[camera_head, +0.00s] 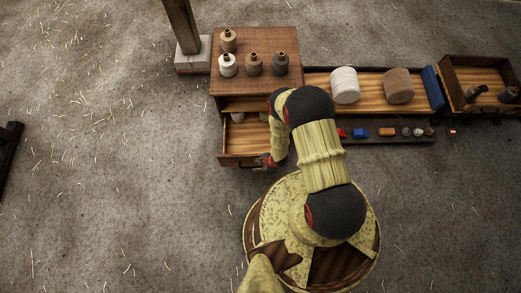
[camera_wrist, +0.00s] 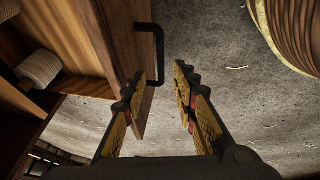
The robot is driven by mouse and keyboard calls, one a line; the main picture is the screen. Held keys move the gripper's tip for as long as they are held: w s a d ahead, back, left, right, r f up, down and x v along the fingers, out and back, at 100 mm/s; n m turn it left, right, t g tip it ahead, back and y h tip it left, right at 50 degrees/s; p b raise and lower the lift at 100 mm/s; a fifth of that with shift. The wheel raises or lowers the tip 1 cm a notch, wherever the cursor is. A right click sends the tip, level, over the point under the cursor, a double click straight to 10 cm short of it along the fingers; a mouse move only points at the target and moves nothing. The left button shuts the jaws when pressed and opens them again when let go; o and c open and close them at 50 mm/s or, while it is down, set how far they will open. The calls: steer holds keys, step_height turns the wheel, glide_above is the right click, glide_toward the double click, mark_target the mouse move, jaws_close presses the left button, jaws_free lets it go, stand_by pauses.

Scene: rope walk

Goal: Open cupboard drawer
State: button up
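The cupboard (camera_head: 240,90) is a brown wooden cabinet at the top centre of the head view. Its drawer (camera_head: 238,143) stands pulled out toward me, with the pale wooden inside showing. In the wrist view the drawer front (camera_wrist: 112,45) carries a black bar handle (camera_wrist: 160,58). My gripper (camera_wrist: 160,78) is open, with clear space between its two fingers. The left fingertip is close to the handle's lower end and the drawer front; whether it touches is unclear. The right finger is apart from the handle, on its outer side. In the head view my arm hides part of the drawer.
A post (camera_head: 183,25) stands behind left.

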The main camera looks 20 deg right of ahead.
steer(key=shift+v, duration=2.3)
